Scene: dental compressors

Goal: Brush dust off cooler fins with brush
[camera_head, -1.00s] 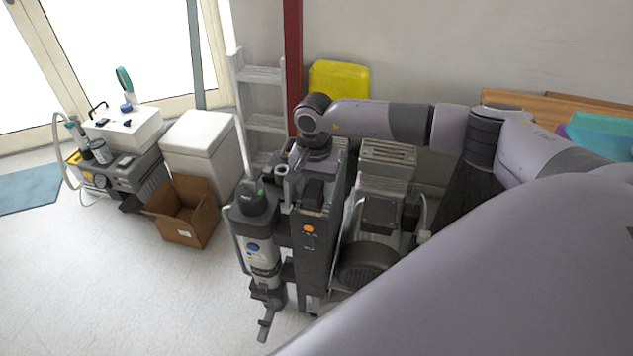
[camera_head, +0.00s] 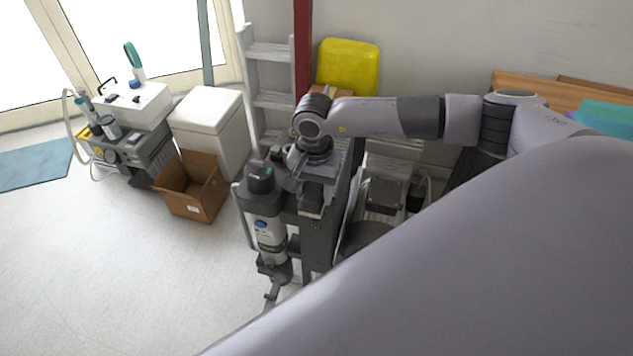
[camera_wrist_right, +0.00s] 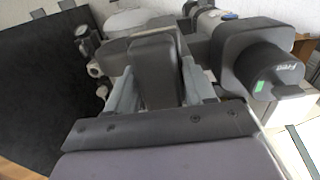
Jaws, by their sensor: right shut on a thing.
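My right gripper (camera_wrist_right: 160,85) is shut on a dark grey block (camera_wrist_right: 153,70), which stands between its two fingers in the right wrist view. I cannot tell whether this block is the brush. In the head view my right wrist hangs over a tall dark compressor unit (camera_head: 318,240), and its fingertips are hard to make out. A metal compressor (camera_head: 385,195) stands to the right of that unit, partly hidden by my arm. I cannot clearly make out cooler fins or dust. My left gripper is not in view.
A grey-and-black cylinder unit (camera_head: 268,235) stands left of the dark unit. An open cardboard box (camera_head: 190,205), a white bin (camera_head: 208,110) and a small equipment cart (camera_head: 140,150) stand farther left. A yellow container (camera_head: 348,65) is behind. Floor at lower left is clear.

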